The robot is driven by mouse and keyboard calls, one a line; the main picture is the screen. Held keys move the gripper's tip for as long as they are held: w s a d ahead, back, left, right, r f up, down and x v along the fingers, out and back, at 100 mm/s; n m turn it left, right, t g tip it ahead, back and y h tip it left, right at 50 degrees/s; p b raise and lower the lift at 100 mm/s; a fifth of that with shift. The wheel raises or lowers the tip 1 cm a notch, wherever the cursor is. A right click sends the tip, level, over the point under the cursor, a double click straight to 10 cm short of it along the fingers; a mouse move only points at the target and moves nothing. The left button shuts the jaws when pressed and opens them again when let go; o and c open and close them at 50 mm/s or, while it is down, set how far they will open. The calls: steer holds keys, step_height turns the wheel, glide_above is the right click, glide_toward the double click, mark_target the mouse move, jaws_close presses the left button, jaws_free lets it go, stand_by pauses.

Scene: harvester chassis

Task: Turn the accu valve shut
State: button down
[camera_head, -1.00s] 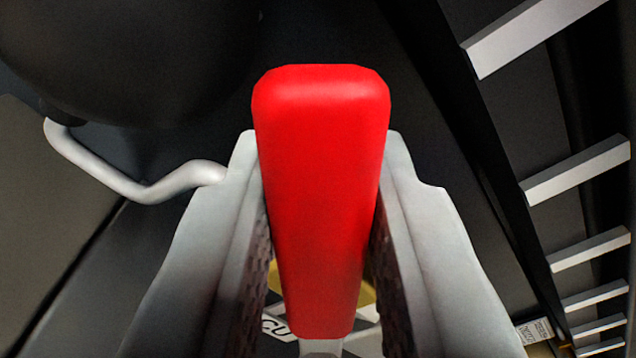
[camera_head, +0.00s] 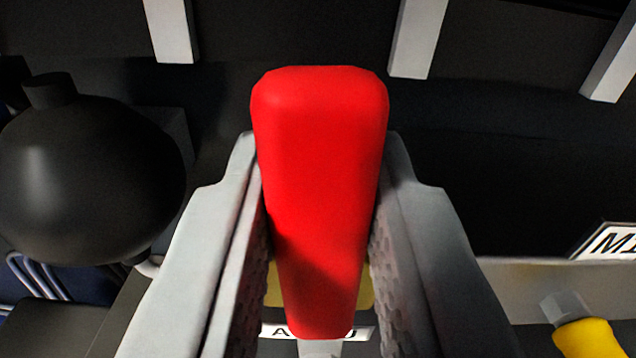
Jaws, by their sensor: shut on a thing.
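The accu valve's red handle (camera_head: 318,190) stands in the middle of the view, between the two grey fingers of my gripper (camera_head: 318,215). The fingers are shut on it, one textured pad on each side. A yellow part (camera_head: 366,288) of the valve shows behind the handle's lower end. A white label (camera_head: 358,332) lies behind the handle's foot, and its middle letters are hidden by the handle.
A round black tank (camera_head: 88,180) is at the left, with thin pipes below it. Light grey bars (camera_head: 418,38) run along the top. At the right are a white label reading "MI" (camera_head: 612,242) and another yellow handle (camera_head: 586,338).

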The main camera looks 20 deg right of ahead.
steer(key=shift+s+d+f+m, duration=0.1)
steer(key=shift+d+m, duration=0.25)
steer(key=shift+m, duration=0.05)
steer(key=c, duration=1.3)
jaws_free()
steer(key=shift+o, duration=0.2)
steer(key=v, duration=1.7)
steer(key=shift+s, duration=0.25)
